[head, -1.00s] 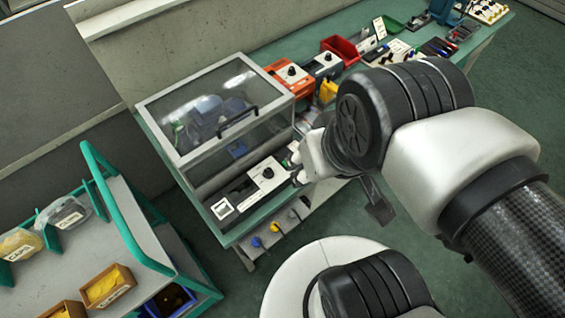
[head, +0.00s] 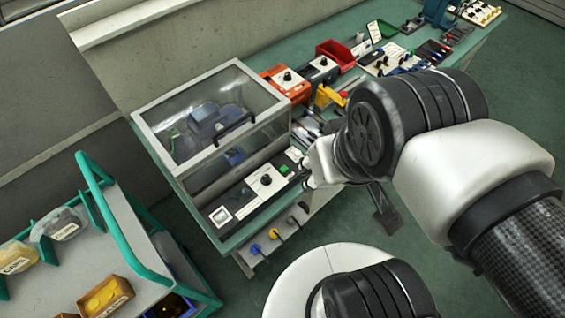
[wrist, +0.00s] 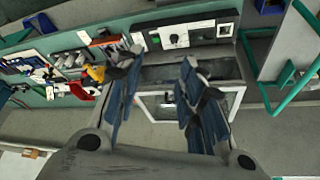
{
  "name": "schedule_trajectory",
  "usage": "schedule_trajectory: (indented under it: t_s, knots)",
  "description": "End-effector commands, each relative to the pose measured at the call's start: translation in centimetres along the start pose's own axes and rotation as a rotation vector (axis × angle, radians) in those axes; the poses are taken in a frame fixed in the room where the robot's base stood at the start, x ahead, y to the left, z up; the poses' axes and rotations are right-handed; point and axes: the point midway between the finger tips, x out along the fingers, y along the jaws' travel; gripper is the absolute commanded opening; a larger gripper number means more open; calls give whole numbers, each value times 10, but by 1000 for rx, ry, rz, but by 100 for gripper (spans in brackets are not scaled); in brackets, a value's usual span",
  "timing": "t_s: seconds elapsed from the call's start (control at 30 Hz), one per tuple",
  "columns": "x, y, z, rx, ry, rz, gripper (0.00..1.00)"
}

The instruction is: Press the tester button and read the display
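The tester is a long dark panel along the bench's front edge, with a white plate (head: 266,181) bearing a black knob. Its green button (head: 284,169) is at the right end of the plate in the head view. The small white-framed display (head: 221,215) is at the panel's left end; no reading is legible. In the wrist view the green button (wrist: 155,40) and display (wrist: 225,30) show beyond the fingers. My gripper (head: 306,176) is just right of the button, apparently apart from it. In the wrist view its fingers (wrist: 158,80) are spread with nothing between them.
A clear-walled case (head: 212,120) with a blue pump inside stands behind the panel. An orange device (head: 289,82), a red bin (head: 336,52) and loose tools lie farther along the bench. A green-railed cart (head: 137,220) stands left. Coloured knobs (head: 274,234) stick out below the bench front.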

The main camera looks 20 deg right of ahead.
Motion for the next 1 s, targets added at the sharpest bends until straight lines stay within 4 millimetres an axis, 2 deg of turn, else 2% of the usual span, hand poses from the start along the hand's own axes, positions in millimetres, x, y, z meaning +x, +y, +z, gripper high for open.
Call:
schedule_trajectory:
  t_s: [0.07,0.47,1.0]
  knots:
    - [0,0,0,0,0,0,27]
    - [0,0,0,0,0,0,0]
    - [0,0,0,0,0,0,0]
